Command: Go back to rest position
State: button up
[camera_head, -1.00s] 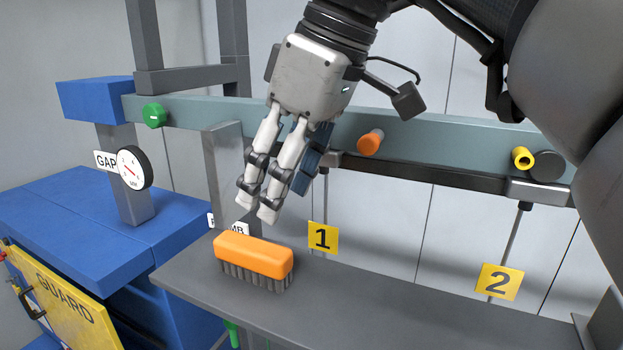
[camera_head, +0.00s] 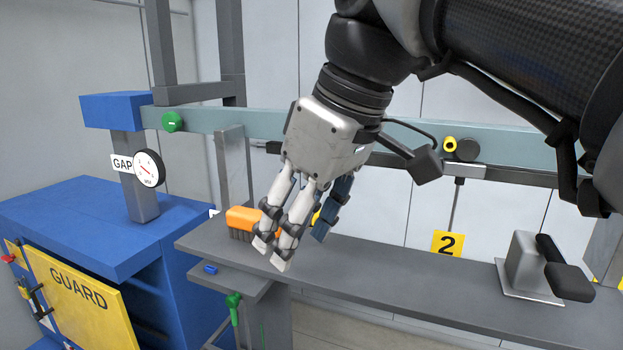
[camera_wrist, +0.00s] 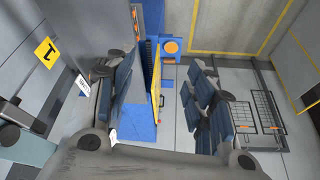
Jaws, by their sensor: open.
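My gripper (camera_head: 300,235) is open and empty in the head view, its fingers pointing down over the grey shelf (camera_head: 390,285). An orange brush (camera_head: 243,217) with dark bristles stands on the shelf behind the fingers, which hide its right part. In the wrist view, my gripper's dark blue finger pads (camera_wrist: 165,95) are spread well apart with nothing held between them.
A blue machine (camera_head: 80,225) with a yellow GUARD panel (camera_head: 70,300) and a gauge (camera_head: 149,168) stands at left. A grey block with a dark handle (camera_head: 530,265) sits on the shelf's right. A teal rail (camera_head: 260,124) runs behind. The middle of the shelf is clear.

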jog(key=s+d+f+m+t+h, duration=0.1)
jog(key=s+d+f+m, duration=0.35)
jog(key=f, duration=0.25)
jog(key=s+d+f+m+t+h, duration=0.1)
jog(key=s+d+f+m, duration=0.2)
jog(key=d+f, duration=0.4)
jog(key=s+d+f+m+t+h, duration=0.1)
jog(key=s+d+f+m+h, duration=0.2)
jog(key=f, duration=0.5)
notch_tip(320, 180, down, 31)
jog(key=s+d+g+y+b, duration=0.1)
jog(key=s+b, duration=0.1)
jog(key=b, duration=2.5)
jog(key=shift+s+r, duration=0.15)
jog(key=shift+r, duration=0.05)
